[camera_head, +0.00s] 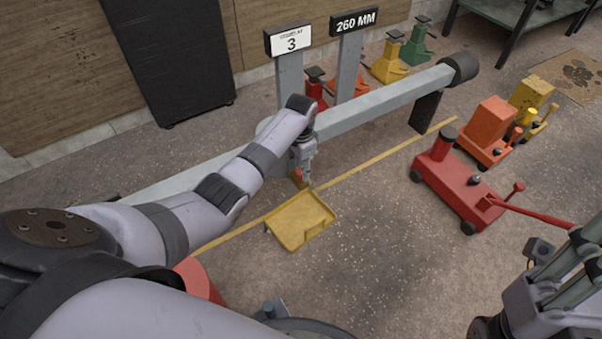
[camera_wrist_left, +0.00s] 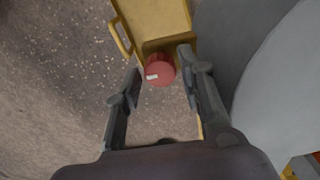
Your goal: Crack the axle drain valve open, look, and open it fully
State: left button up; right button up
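The red valve knob (camera_wrist_left: 159,69) with a small white mark shows in the left wrist view, at the near edge of the yellow tray. My left gripper (camera_wrist_left: 160,85) is open, with one finger on each side of the knob and visible gaps between. In the head view my left gripper (camera_head: 304,168) hangs at the grey axle beam (camera_head: 385,97), partly hiding the valve. The yellow drain tray (camera_head: 302,222) lies on the floor below. No liquid can be made out. My right gripper (camera_head: 577,262) is at the right edge; its finger opening is unclear.
Signs reading "3" (camera_head: 289,40) and "260 MM" (camera_head: 356,21) stand behind the beam. A red trolley jack (camera_head: 458,188) with a long handle stands at right, near orange and yellow jacks. Several stands are behind the beam. The floor right of the tray is clear.

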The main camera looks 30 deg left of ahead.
pick_arm(q)
jog(key=shift+f, duration=0.4)
grip_shut()
